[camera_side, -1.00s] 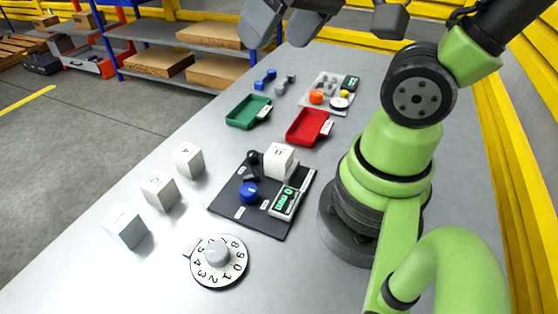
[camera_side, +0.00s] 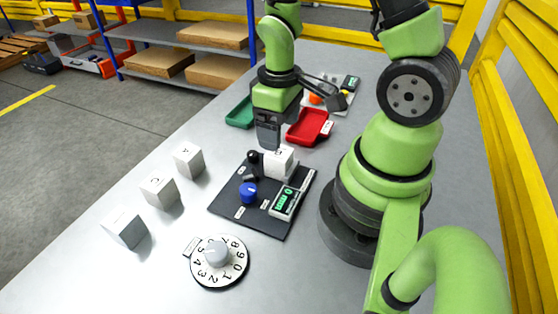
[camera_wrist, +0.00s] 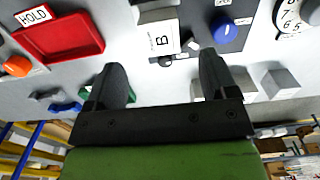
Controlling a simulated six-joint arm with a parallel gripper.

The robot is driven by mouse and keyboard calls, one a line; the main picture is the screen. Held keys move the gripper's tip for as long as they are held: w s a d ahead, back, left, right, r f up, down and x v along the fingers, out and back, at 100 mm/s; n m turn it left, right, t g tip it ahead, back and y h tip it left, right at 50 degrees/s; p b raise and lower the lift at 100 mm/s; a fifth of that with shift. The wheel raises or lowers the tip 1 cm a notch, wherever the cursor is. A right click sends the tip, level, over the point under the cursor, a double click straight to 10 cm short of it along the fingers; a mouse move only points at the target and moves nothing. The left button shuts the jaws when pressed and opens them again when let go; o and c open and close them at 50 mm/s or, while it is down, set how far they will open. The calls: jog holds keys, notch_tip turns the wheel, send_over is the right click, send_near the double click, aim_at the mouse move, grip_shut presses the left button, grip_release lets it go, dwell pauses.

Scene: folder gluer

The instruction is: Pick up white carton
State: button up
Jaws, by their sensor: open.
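A white carton marked B (camera_side: 281,163) sits upright on a black panel (camera_side: 226,207) in the side view. It also shows in the wrist view (camera_wrist: 160,40), just beyond the fingertips. My gripper (camera_side: 268,143) points down, above and slightly behind this carton, and hides part of its top. In the wrist view my gripper (camera_wrist: 163,68) is open, with nothing between its fingers. Three more pale cartons stand in a row at the left: A (camera_side: 188,161), C (camera_side: 158,192) and one whose letter I cannot read (camera_side: 126,230).
A numbered dial (camera_side: 205,274) lies in front. A red tray (camera_side: 309,127) and a green tray (camera_side: 238,113) lie behind.

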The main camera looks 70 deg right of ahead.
aim_at(279, 162)
jog(key=shift+f, duration=3.35)
jog(key=c, duration=1.1)
jog(key=shift+o, duration=0.2)
jog(key=shift+r, duration=0.1)
